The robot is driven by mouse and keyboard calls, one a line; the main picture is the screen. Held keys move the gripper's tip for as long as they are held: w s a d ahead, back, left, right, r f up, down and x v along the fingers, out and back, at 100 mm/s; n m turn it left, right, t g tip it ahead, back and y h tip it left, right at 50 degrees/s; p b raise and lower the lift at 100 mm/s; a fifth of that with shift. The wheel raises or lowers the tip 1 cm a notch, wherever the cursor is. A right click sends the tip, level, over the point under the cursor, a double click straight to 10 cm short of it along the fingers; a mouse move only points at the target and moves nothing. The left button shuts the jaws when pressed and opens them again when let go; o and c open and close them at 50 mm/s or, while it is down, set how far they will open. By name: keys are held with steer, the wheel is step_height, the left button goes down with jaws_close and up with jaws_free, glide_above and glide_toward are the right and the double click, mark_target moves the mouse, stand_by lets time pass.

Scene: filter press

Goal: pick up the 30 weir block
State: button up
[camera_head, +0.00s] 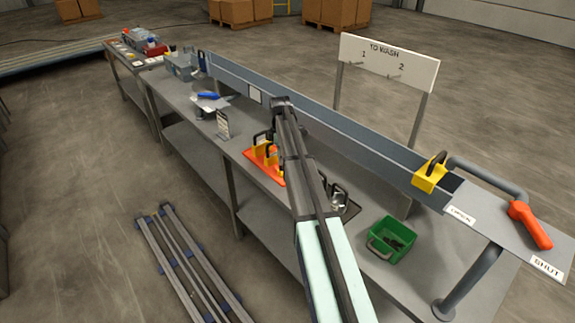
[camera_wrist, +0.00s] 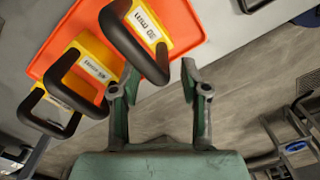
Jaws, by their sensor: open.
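Yellow weir blocks with black loop handles stand on an orange tray (camera_head: 276,178), partly hidden behind my arm. In the wrist view the tray (camera_wrist: 72,28) is at the upper left. The lower-left block (camera_wrist: 48,110) shows no readable label. I cannot tell which is the 30 weir block. My gripper (camera_wrist: 160,72) is open and empty.
Another yellow block (camera_head: 430,174) sits at the near end of the long grey channel (camera_head: 330,124), beside a red-handled lever (camera_head: 530,225). A green bin (camera_head: 391,240) stands right of my arm. The TO WASH board (camera_head: 388,65) rises behind the channel. Rails (camera_head: 185,265) lie on the floor.

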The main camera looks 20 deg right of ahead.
mark_target(282, 170)
steer(key=shift+s+f+p, duration=0.15)
steer(key=shift+f+p, duration=0.7)
steer(key=shift+f, duration=1.45)
jaws_close()
steer(key=shift+r, duration=0.2)
